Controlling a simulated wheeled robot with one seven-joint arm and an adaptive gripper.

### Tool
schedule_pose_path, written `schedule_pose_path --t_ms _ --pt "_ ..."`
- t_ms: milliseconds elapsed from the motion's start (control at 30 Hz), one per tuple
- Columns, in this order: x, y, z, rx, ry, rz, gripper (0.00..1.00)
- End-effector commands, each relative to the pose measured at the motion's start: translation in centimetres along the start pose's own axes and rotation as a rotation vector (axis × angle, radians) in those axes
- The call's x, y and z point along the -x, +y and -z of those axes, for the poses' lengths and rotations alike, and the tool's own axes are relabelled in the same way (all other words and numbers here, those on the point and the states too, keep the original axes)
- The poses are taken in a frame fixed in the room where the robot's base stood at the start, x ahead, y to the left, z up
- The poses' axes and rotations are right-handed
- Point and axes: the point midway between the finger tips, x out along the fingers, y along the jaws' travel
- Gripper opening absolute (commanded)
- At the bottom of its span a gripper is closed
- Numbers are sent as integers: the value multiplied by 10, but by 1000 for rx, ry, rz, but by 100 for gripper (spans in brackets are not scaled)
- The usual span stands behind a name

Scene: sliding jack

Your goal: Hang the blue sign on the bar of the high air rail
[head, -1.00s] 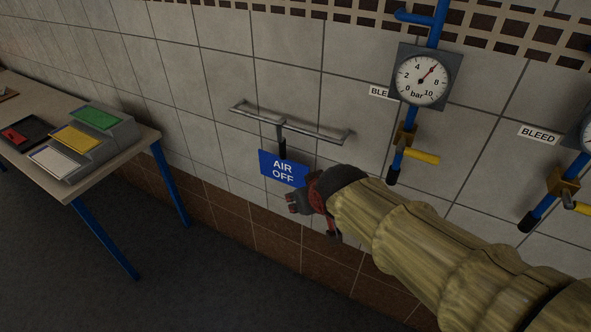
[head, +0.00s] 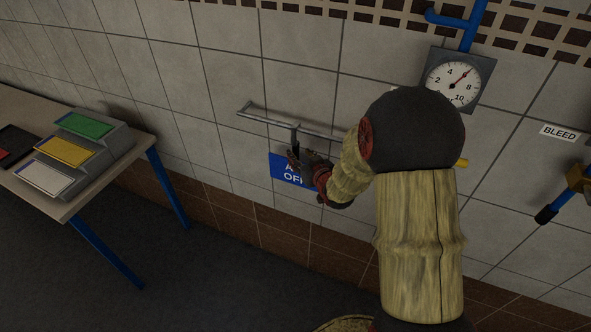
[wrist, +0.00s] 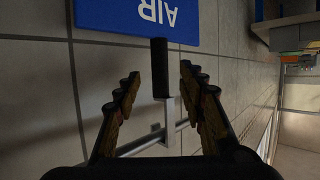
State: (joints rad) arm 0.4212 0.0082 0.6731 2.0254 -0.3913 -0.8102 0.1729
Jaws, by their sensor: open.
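The blue sign (head: 281,172), lettered "AIR OFF", hangs from the bar (head: 257,117) of the wall rail by a stem with a metal hook. In the wrist view the sign (wrist: 137,12) is at the top, upside down. Its black grip (wrist: 160,68) and metal hook (wrist: 165,108) run down to the bar (wrist: 140,143). My gripper (head: 293,160) is at the stem, covering part of the sign. In the wrist view its open fingers (wrist: 160,78) stand either side of the stem, with gaps showing on both sides.
A gauge (head: 458,78) and blue pipe are on the wall to the right, partly behind my arm. A "BLEED" label (head: 560,133) and valve (head: 578,180) are farther right. A table (head: 105,183) with coloured panels stands left. The wall left of the rail is clear.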

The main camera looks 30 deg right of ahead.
Motion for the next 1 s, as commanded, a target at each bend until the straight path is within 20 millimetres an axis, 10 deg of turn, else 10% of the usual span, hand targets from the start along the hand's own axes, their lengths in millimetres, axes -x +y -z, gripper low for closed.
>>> schedule_pose_path --t_ms 400,1000 --pt "-49 -1 -2 1 1 0 40" --pt "-51 0 -1 1 0 0 22"
